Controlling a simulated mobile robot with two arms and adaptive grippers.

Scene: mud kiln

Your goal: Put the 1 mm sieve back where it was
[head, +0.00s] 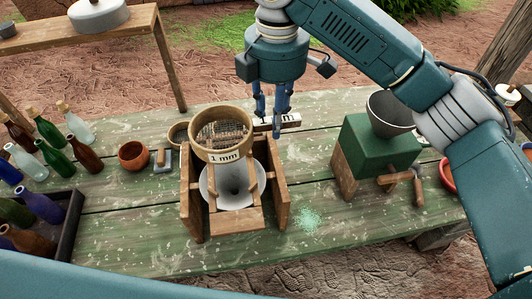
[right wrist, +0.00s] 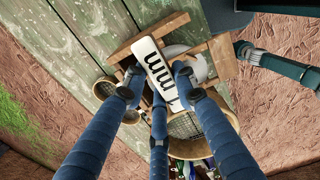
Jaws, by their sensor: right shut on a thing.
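The 1 mm sieve (head: 223,143) is a round tan wooden hoop with mesh, marked "1 mm" on its front. It is at the top of a wooden stand (head: 283,195), over a pale funnel (head: 232,188); I cannot tell whether it rests there. My right gripper (head: 273,132) is shut on the sieve's handle, which carries a white "mm" label. In the right wrist view the fingers (right wrist: 160,98) close around the label (right wrist: 158,72), with the sieve's mesh (right wrist: 187,126) beside them. My left gripper does not show; only part of its arm crosses the bottom.
Another round rim (head: 178,134) lies behind the stand. A clay pot (head: 132,155), several bottles (head: 50,131) and a dark crate (head: 73,226) are at left. A green box with a bowl (head: 378,147) stands at right. Greenish grains (head: 310,220) lie on the table.

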